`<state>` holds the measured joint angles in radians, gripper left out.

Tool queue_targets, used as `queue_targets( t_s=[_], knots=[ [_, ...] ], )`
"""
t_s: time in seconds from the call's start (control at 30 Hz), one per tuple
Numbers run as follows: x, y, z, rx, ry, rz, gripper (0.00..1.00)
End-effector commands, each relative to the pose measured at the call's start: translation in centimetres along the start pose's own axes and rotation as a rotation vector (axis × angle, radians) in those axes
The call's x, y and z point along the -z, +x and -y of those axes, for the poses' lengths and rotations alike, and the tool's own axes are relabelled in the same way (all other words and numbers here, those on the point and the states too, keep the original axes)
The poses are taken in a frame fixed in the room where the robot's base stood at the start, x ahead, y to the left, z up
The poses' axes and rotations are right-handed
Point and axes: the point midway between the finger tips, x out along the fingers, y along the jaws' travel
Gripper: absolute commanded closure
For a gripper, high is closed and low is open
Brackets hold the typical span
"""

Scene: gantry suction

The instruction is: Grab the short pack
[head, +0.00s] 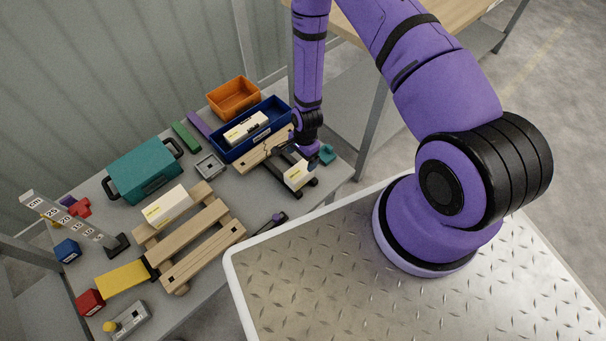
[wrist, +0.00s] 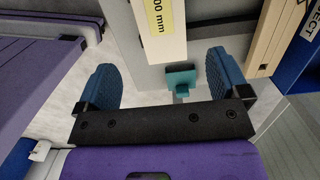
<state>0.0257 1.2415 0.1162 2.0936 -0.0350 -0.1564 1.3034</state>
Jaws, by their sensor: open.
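Three white packs with yellow labels show in the head view. The shortest-looking pack (head: 297,175) is at the right end of the table, just below my gripper. Another pack (head: 168,206) lies on the wooden pallet (head: 205,238), and a third (head: 246,128) is in the blue tray (head: 222,153). My gripper (wrist: 162,72) is open, with its two blue fingers apart and nothing between them. In the wrist view a white pack (wrist: 178,45) with a yellow label ending in "00 mm" lies ahead, beyond the fingertips. Its far end is cut off.
A teal case (head: 144,170), an orange bin (head: 233,97) and a grey upright scale (head: 72,222) stand on the table. A small teal object (wrist: 180,80) is near the pack; it shows in the head view (head: 327,154) too. Wooden slats (head: 266,148) lie beside the blue tray.

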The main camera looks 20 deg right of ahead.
Motion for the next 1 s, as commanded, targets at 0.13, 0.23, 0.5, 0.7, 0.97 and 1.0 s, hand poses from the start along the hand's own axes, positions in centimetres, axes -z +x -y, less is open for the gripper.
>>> queue_targets(
  t_s=[0.13, 0.23, 0.5, 0.7, 0.97, 1.0],
  knots=[
    [-0.1, 1.6, -0.1, -0.001, 0.003, 0.001, 0.06],
    [0.0, 3.0, -0.1, -0.003, 0.002, 0.001, 0.06],
    [0.0, 5.5, 0.0, -0.001, 0.002, 0.000, 0.06],
    [-0.1, 7.1, 0.1, -0.002, 0.001, 0.000, 0.06],
    [0.0, 10.3, 0.3, -0.001, 0.001, 0.000, 0.06],
    [0.0, 10.6, 0.3, -0.001, 0.001, 0.000, 0.06]
  ],
)
